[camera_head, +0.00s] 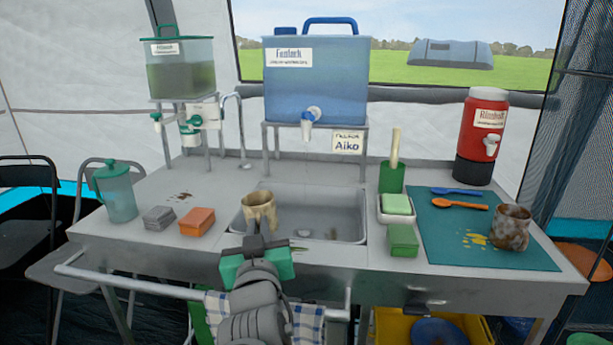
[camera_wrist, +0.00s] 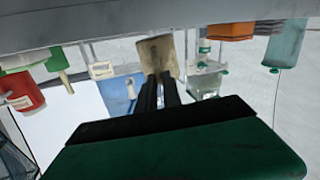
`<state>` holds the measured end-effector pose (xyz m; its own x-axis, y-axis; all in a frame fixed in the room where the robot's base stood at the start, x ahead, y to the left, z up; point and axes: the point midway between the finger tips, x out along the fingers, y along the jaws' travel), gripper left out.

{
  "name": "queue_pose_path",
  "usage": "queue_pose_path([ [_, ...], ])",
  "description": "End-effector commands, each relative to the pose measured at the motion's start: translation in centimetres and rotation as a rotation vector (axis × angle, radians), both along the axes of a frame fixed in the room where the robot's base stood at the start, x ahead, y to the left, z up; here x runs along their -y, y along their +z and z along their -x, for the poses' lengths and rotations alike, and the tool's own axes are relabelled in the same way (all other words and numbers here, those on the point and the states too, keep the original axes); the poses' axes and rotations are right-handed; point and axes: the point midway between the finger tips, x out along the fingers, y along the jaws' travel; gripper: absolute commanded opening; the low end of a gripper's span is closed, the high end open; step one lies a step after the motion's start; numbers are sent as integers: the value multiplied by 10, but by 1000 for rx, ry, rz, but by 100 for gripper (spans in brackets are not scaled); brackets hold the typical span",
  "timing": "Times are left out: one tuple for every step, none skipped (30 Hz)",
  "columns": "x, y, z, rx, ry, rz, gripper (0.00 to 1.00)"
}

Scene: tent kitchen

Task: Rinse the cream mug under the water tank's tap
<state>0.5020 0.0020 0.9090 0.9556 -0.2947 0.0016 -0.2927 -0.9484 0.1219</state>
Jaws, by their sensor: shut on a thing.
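The cream mug (camera_head: 259,211) has brownish stains and is upright over the left part of the sink basin (camera_head: 340,222). My gripper (camera_head: 262,238) is shut on it from the front side. The mug also shows between my fingertips in the wrist view (camera_wrist: 157,54), which looks upside down. The blue water tank (camera_head: 335,88) stands on a metal stand behind the sink. Its white tap (camera_head: 309,120) is above, behind and to the right of the mug, clear of it.
A green-lidded dispenser (camera_head: 181,75) stands at the back left. A teal pitcher (camera_head: 116,193), grey sponge (camera_head: 158,218) and orange sponge (camera_head: 196,222) are left of the sink. Right are a green-and-white soap dish (camera_head: 397,209), a teal mat (camera_head: 470,255) with a brown mug (camera_head: 511,228), and a red cooler (camera_head: 483,135).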

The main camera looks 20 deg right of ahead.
Motion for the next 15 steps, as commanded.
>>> queue_pose_path([
  [2,1,0,1,-2,-1,0],
  [3,1,0,2,-3,-1,0],
  [5,1,0,1,-2,-1,0],
  [6,1,0,1,-2,-1,0],
  [8,1,0,2,-3,-1,0],
  [10,1,0,2,-3,-1,0],
  [10,1,0,2,-2,-2,0],
  [11,1,0,2,-1,-2,0],
  [11,1,0,2,-1,-2,0],
  [12,1,0,2,-1,-2,0],
  [12,1,0,1,0,-1,0],
  [11,1,0,1,0,-1,0],
  [11,1,0,1,0,-1,0],
  [11,1,0,1,0,-1,0],
  [11,0,0,1,0,-1,0],
])
